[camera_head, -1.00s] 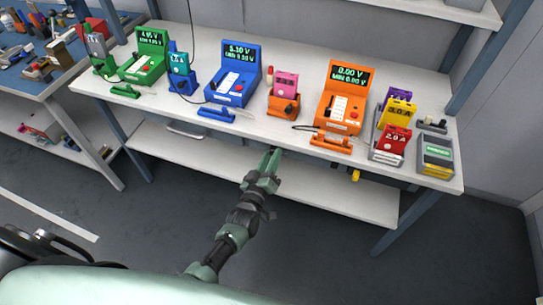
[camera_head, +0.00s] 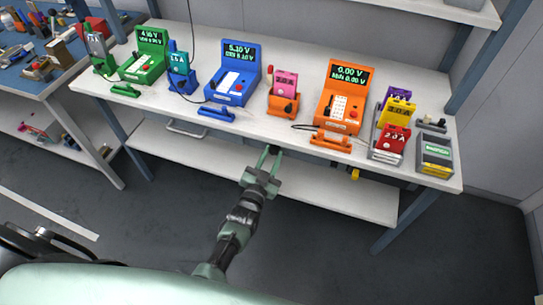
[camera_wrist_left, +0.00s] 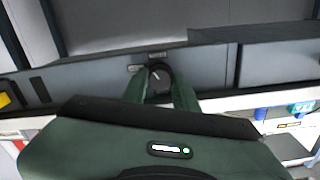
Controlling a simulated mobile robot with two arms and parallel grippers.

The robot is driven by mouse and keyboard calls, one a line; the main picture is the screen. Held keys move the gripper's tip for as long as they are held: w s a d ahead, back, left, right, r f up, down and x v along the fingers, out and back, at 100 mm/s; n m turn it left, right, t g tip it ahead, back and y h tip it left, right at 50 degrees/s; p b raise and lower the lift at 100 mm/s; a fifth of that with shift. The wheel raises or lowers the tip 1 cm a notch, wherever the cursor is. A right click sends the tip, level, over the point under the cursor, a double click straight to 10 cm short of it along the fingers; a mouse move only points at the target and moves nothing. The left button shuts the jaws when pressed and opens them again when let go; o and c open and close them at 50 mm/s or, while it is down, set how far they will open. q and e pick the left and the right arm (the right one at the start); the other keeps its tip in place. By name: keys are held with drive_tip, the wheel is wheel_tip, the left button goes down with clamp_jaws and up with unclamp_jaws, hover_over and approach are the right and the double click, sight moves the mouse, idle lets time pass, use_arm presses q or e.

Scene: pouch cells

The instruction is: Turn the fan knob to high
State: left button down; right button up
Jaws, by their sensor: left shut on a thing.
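The fan knob (camera_wrist_left: 161,79) is a dark round dial with a pale pointer line, on the grey front panel (camera_wrist_left: 210,68) under the bench top. Its pointer leans up and to the left in the left wrist view. Small labels sit above it and to its upper left; their text is too small to read. My left gripper (camera_wrist_left: 159,88) is shut on the knob, with one green finger on each side. In the head view my left gripper (camera_head: 272,153) reaches the bench's front edge from below. The knob is a tiny dark spot there. My right gripper is not in view.
The white bench top (camera_head: 240,115) carries green (camera_head: 143,67), blue (camera_head: 232,85) and orange (camera_head: 341,107) meters with displays, a pink cell (camera_head: 285,82) in an orange holder, and coloured cells at the right. A lower shelf (camera_head: 320,190) runs beneath. Grey floor is free in front.

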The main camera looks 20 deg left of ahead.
use_arm(q)
drive_tip(key=m, duration=0.5)
drive_tip(key=shift+f+b, duration=0.1)
drive_tip(key=shift+b, duration=0.25)
drive_tip(key=shift+m, duration=0.4)
drive_tip(key=c, duration=1.1)
unclamp_jaws()
drive_tip(key=s, duration=0.7)
drive_tip(key=shift+s+a, duration=0.1)
drive_tip(key=shift+s, duration=0.3)
